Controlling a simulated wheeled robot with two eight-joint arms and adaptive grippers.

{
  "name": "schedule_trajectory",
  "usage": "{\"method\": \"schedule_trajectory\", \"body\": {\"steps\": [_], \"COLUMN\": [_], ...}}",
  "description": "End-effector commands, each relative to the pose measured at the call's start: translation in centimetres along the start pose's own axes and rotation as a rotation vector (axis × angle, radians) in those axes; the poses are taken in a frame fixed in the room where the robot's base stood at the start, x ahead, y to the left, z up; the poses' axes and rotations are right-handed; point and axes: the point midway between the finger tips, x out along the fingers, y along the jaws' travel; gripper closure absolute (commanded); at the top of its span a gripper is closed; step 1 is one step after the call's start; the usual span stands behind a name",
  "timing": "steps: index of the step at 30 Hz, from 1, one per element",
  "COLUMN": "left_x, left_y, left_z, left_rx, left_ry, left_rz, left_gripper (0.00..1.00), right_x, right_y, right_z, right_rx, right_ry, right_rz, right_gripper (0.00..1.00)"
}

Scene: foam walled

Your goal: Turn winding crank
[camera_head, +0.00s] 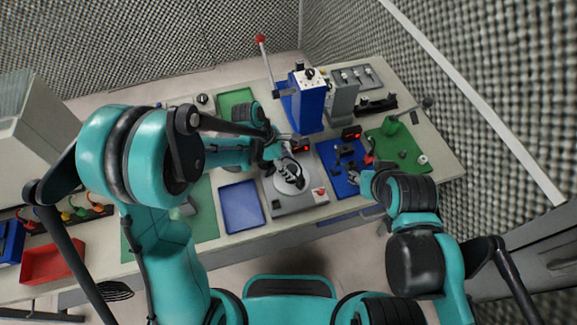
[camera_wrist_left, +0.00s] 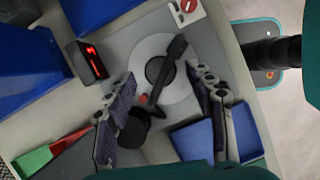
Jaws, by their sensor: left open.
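The winding crank is a black arm (camera_wrist_left: 168,75) on a pale round disc (camera_wrist_left: 188,84), set on a grey base plate. A black knob (camera_wrist_left: 134,130) is at one end of the arm. In the head view the grey base (camera_head: 298,203) stands near the table's front edge. My left gripper (camera_wrist_left: 162,76) is open over the crank, its fingers on either side of the arm and knob. Contact cannot be told. In the head view my left gripper (camera_head: 290,174) partly hides the crank. My right gripper (camera_head: 369,166) is by the blue mat; its jaws are unclear.
A small box with red digits (camera_wrist_left: 88,60) stands beside the crank. An empty blue tray (camera_head: 241,207) is left of the base. A blue mat with black parts (camera_head: 340,182) lies right. A blue press (camera_head: 305,105) with a red-knobbed lever stands behind. A red-marked switch (camera_head: 320,195) is on the base.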

Motion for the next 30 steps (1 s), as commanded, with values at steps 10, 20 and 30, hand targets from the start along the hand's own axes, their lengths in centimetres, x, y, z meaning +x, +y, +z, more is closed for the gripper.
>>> {"method": "schedule_trajectory", "body": {"steps": [10, 20, 30], "left_x": [1.07, 1.06, 1.1], "left_y": [0.0, 0.0, 0.02], "left_z": [0.01, 0.01, -0.01], "left_rx": [0.0, 0.001, 0.027], "left_ry": [0.0, 0.0, 0.0], "left_rz": [0.001, 0.001, -0.011], "left_gripper": [0.46, 0.95, 0.95], "right_x": [0.16, 0.16, 0.31], "right_y": [0.0, 0.0, 0.0], "right_z": [0.11, 0.11, 0.21], "right_rx": [0.0, 0.0, 0.0], "right_ry": [0.0, 0.0, 0.0], "right_rz": [0.0, 0.0, 0.0], "right_gripper": [0.6, 0.6, 0.6]}}
